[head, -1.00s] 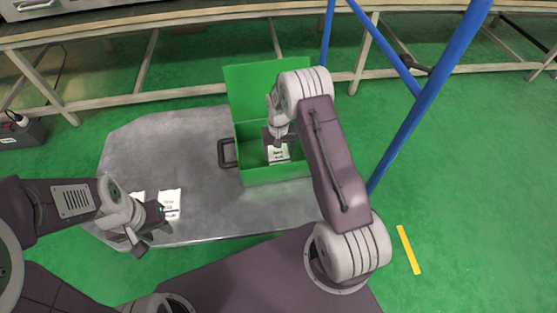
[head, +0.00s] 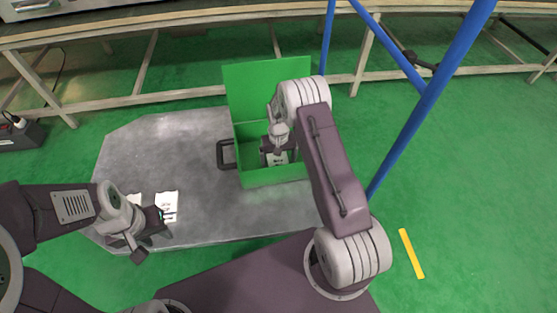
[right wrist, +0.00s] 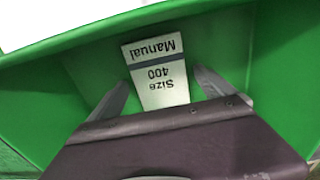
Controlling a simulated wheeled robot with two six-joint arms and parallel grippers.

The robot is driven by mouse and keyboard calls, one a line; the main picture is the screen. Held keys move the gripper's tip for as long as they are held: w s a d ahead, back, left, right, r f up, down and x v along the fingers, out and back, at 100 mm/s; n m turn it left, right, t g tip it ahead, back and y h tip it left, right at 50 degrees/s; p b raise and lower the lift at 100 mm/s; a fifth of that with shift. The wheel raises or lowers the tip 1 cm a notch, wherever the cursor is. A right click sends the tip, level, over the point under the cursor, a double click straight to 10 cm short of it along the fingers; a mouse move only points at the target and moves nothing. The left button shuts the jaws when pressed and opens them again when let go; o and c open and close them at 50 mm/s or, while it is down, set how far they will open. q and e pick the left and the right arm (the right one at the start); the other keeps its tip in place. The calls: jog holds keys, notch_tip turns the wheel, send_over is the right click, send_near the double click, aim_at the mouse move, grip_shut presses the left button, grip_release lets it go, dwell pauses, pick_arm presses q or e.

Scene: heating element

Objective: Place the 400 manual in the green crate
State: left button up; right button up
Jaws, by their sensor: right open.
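The 400 manual (right wrist: 157,72) is a white booklet reading "Size 400 Manual" in the right wrist view, upside down there. It is inside the green crate (head: 270,177), whose lid stands open at the back. The manual also shows in the head view (head: 278,159), partly hidden by my right gripper. My right gripper (right wrist: 160,90) is down inside the crate, open, with one finger on each side of the manual and gaps beside it. My left gripper (head: 150,245) is over the near left of the grey table; its jaw opening is unclear.
The grey table (head: 195,150) has bare room left of the crate. Two white booklets lie by my left gripper, the clearer one (head: 167,203) to its right. A blue post (head: 430,100) rises right of the crate. A wooden-framed bench (head: 180,30) runs along the back.

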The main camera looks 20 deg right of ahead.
aim_at(278, 163)
notch_tip(278, 163, up, 12)
jog(key=p, duration=0.6)
jog(key=s+a+r+n, duration=0.1)
jog(key=s+a+r, duration=0.1)
jog(key=s+r, duration=0.4)
jog(key=s+a+r+n+t, duration=0.1)
jog(key=s+a+r, duration=0.2)
jog(key=s, duration=1.1)
notch_tip(278, 163, up, 3)
jog(key=shift+s+a+r, duration=0.1)
jog(key=shift+s+a, duration=0.2)
jog(key=shift+s, duration=0.05)
jog(key=shift+s, duration=0.15)
